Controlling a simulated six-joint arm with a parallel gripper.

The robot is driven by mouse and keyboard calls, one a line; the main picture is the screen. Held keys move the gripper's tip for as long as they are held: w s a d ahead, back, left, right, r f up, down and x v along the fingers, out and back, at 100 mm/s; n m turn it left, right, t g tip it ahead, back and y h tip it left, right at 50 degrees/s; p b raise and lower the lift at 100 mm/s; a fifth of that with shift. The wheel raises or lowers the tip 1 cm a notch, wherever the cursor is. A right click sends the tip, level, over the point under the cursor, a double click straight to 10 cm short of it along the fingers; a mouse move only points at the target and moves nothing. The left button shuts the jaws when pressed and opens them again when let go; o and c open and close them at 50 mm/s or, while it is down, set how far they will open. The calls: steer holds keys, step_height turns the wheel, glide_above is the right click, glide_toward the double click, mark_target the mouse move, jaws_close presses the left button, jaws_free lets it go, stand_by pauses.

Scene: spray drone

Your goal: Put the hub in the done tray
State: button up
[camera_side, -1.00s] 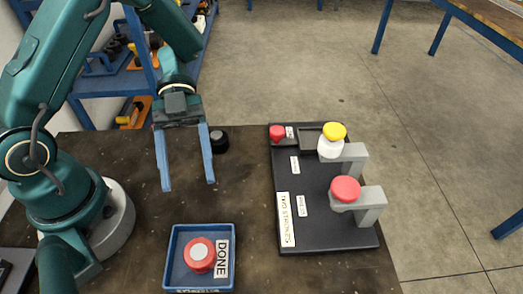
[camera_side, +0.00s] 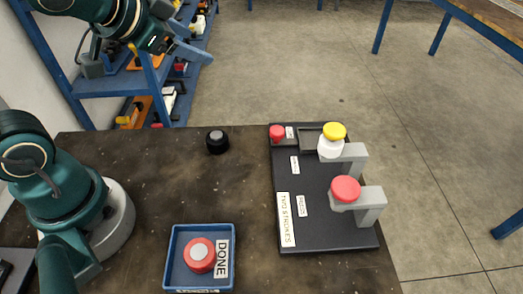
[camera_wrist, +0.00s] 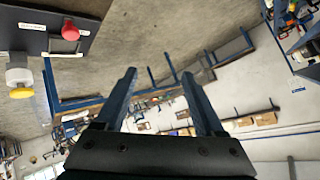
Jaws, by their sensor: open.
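My gripper (camera_side: 190,48) is raised high at the upper left in the side view, far from the tray and over the shelf side. In the wrist view, its two blue fingers (camera_wrist: 158,78) are spread apart with nothing between them.
A black board (camera_side: 322,234) at the table's right carries a yellow-topped white piece (camera_side: 334,135), a red-topped piece (camera_side: 345,189) on a grey bracket and a small red knob (camera_side: 277,131). A black knob (camera_side: 217,142) stands at the back. Mid-table is clear.

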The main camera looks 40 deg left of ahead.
steer(key=s+d+f+n+g+h, duration=0.1)
steer(key=s+d+f+g, duration=0.1)
steer(key=s, duration=0.4)
steer(key=s+d+f+n+g+h, duration=0.1)
steer(key=s+d+f+n+g, duration=0.1)
steer(key=s, duration=0.3)
steer(key=shift+s+d+h, duration=0.35)
steer(key=shift+d+h, duration=0.05)
steer(key=shift+d, duration=0.35)
